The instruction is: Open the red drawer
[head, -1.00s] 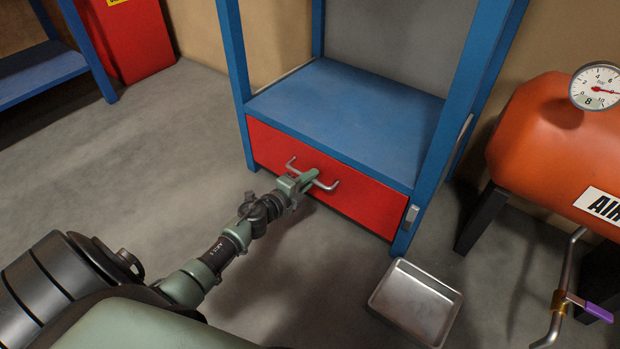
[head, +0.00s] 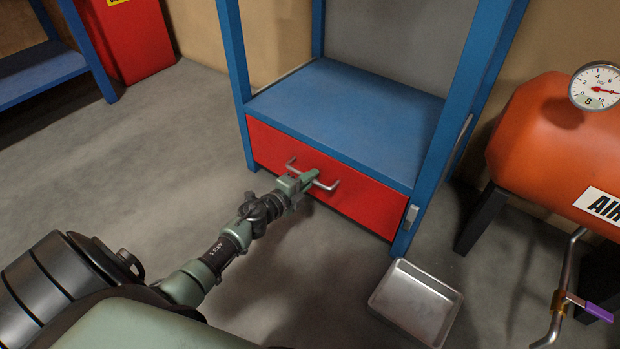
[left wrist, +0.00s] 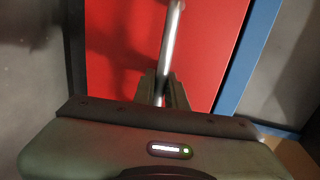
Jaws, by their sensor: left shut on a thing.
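The red drawer (head: 365,195) sits at the bottom of the blue shelf frame, and its front looks flush with the frame. A metal bar handle (head: 327,187) runs across the drawer front. My left gripper (head: 309,178) is shut on the handle near its middle. In the left wrist view the handle (left wrist: 172,45) runs between the fingers of my left gripper (left wrist: 162,92), with the red drawer front (left wrist: 120,50) behind it. The fingers hide part of the handle. My right gripper is in neither view.
A metal tray (head: 416,303) lies on the floor right of the drawer. An orange air tank (head: 550,150) with a gauge and a purple-handled valve (head: 590,308) stands at the right. The floor in front of the drawer is clear apart from my arm.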

